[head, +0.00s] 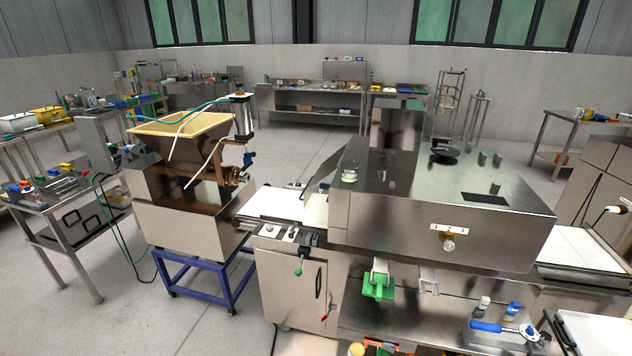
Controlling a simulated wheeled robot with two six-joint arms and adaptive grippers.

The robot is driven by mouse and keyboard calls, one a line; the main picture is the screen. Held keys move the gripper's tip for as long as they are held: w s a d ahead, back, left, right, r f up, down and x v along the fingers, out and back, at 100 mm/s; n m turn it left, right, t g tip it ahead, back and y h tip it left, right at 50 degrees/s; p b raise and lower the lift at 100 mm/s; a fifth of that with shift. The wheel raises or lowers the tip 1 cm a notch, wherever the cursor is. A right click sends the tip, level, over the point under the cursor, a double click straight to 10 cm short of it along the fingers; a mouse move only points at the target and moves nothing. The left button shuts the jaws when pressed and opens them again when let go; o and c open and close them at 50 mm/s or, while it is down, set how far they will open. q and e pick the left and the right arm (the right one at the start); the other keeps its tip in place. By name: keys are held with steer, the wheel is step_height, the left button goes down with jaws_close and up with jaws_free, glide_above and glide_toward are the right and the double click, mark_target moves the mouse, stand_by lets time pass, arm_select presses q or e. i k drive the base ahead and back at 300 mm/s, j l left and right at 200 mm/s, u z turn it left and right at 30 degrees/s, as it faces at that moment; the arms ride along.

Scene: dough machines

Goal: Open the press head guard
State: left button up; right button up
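A large stainless-steel press machine (385,228) fills the middle and right of the head view. Its broad box-shaped hood (500,240) has a sloping top and a flat front face, and appears closed down over the machine. I cannot tell for sure which panel is the press head guard; this hood looks the most like it. A small brass-and-clear knob-like fitting (448,241) sits on the hood's front under a white label plate. Neither of my grippers shows in the head view.
A green part (378,284) hangs below the hood. A hopper machine (185,195) on a blue stand (205,275) is left. A conveyor (580,248) extends right. Open floor (125,325) lies at front left.

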mark_target(327, 167)
steer(key=z, duration=0.4)
steer(key=i+j+z, duration=0.3)
steer(key=j+z, duration=0.25)
steer(key=j, duration=0.25)
steer(key=i+j+z, duration=0.3)
steer(key=j, duration=0.2)
steer(key=j+z, duration=0.25)
steer(key=j, duration=0.2)
